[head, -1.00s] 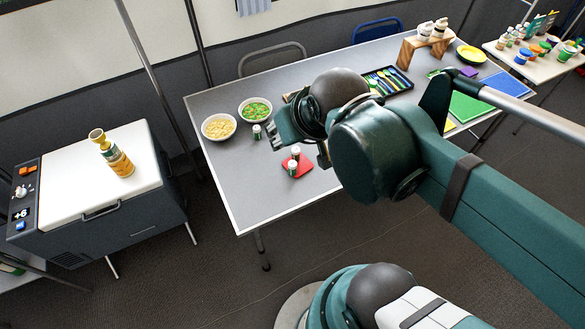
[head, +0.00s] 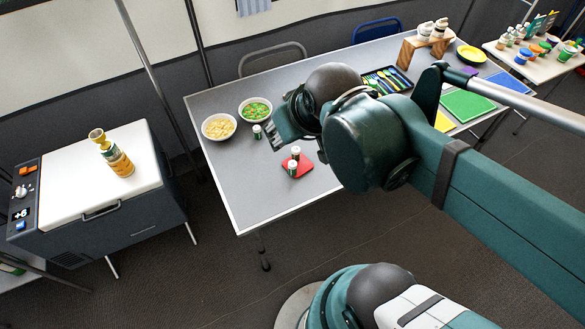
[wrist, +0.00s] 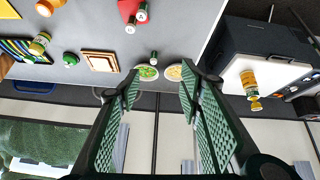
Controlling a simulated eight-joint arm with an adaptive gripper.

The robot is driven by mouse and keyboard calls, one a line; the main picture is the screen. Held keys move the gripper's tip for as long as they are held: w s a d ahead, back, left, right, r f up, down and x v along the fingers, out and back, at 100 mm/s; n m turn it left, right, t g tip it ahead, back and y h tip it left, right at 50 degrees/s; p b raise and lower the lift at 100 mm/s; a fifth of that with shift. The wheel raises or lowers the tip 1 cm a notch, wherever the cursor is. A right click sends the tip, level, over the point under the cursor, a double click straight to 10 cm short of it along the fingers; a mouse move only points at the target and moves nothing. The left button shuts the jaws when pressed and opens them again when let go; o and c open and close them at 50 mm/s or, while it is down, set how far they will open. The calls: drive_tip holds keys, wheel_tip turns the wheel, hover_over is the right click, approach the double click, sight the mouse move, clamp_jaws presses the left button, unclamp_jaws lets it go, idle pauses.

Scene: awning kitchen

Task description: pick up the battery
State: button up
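Several small dark green cylinders with pale tops stand on the grey table; I cannot tell for sure which is the battery. One (head: 257,131) stands alone beside the bowl of green food; it also shows in the wrist view (wrist: 153,57). Two more, a rear one (head: 295,153) and a front one (head: 292,168), stand on a red mat (head: 304,166); they show at the top of the wrist view (wrist: 143,12). My gripper (head: 270,134) is above the table, right of the lone cylinder in the head view. In the wrist view its fingers (wrist: 161,85) are wide apart and empty.
A bowl of green food (head: 256,109) and a bowl of pale food (head: 219,127) stand at the table's left end. A cutlery tray (head: 388,80) and wooden stand (head: 425,46) are farther right. A white-topped cooler (head: 75,190) stands left of the table, across a gap.

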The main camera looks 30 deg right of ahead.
drive_tip(key=w+f+n, duration=0.1)
drive_tip(key=n+g, duration=0.7)
drive_tip(key=n, duration=0.7)
hover_over(292, 164)
wheel_tip(292, 164, down, 22)
drive_tip(key=shift+a+f, duration=0.1)
drive_tip(key=shift+a, duration=0.05)
drive_tip(key=shift+f, duration=0.5)
drive_tip(key=shift+f+b, duration=0.45)
drive_tip(key=shift+f, duration=0.85)
drive_tip(key=shift+d+f+b, duration=0.15)
drive_tip(key=shift+f+b, duration=0.35)
drive_tip(key=shift+f, duration=0.8)
drive_tip(key=shift+d+f+b, duration=0.1)
drive_tip(key=shift+f+b, duration=0.35)
drive_tip(key=shift+f, duration=0.85)
